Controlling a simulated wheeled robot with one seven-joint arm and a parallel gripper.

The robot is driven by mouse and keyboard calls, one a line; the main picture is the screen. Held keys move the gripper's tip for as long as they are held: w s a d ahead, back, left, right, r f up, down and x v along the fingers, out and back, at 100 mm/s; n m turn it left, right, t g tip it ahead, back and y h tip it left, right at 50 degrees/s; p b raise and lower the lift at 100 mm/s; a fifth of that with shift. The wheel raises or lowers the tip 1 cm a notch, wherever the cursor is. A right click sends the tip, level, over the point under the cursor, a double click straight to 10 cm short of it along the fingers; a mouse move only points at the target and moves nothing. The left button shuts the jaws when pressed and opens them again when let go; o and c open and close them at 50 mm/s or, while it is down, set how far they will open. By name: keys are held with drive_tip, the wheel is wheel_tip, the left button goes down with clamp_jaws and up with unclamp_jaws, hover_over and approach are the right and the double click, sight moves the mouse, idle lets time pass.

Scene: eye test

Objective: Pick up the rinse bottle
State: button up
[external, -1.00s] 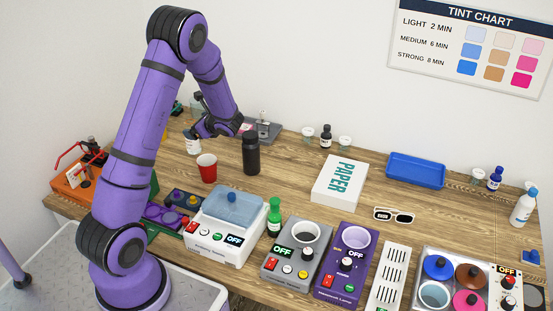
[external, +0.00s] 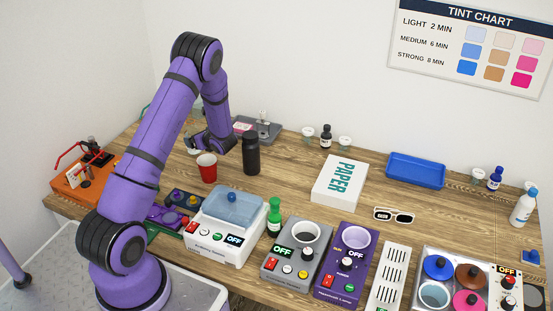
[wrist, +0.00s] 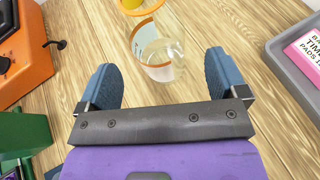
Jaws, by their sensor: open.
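My gripper (wrist: 161,72) is open and empty in the wrist view, its two blue-grey fingers wide apart. A clear container (wrist: 160,52) with a white and orange label lies ahead, between the lines of the fingers. Its label is not readable, so I cannot tell whether it is the rinse bottle. In the external view my gripper (external: 212,143) is low over the table's back left and mostly covers what is behind it. A white bottle (external: 521,208) with a blue label stands upright at the far right, well away from my gripper.
A red cup (external: 206,169) and a black bottle (external: 251,157) stand close to my gripper. A grey tray (wrist: 284,48) with a pink box is right in the wrist view; an orange device (wrist: 24,55) is left.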

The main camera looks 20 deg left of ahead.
sight(193, 127)
drive_tip(key=shift+r+x, duration=0.1)
drive_tip(key=shift+x, duration=1.2)
drive_tip(key=shift+r+x, duration=0.15)
drive_tip(key=shift+x, duration=1.2)
drive_tip(key=shift+a, duration=0.15)
drive_tip(key=c, duration=1.1)
drive_tip(key=shift+r, duration=0.2)
drive_tip(key=shift+r, duration=1.4)
drive_tip(key=shift+s+r, duration=0.15)
drive_tip(key=shift+r, duration=0.15)
drive_tip(key=shift+s+d+r, duration=0.2)
drive_tip(key=shift+s+d, duration=0.3)
drive_tip(key=shift+s, duration=2.05)
drive_tip(key=shift+s+d+r, duration=0.2)
drive_tip(key=shift+s+d, duration=0.3)
drive_tip(key=shift+s, duration=2.1)
drive_tip(key=shift+s+d+r, duration=0.25)
drive_tip(key=shift+s+d, duration=0.2)
drive_tip(key=shift+s, duration=2.1)
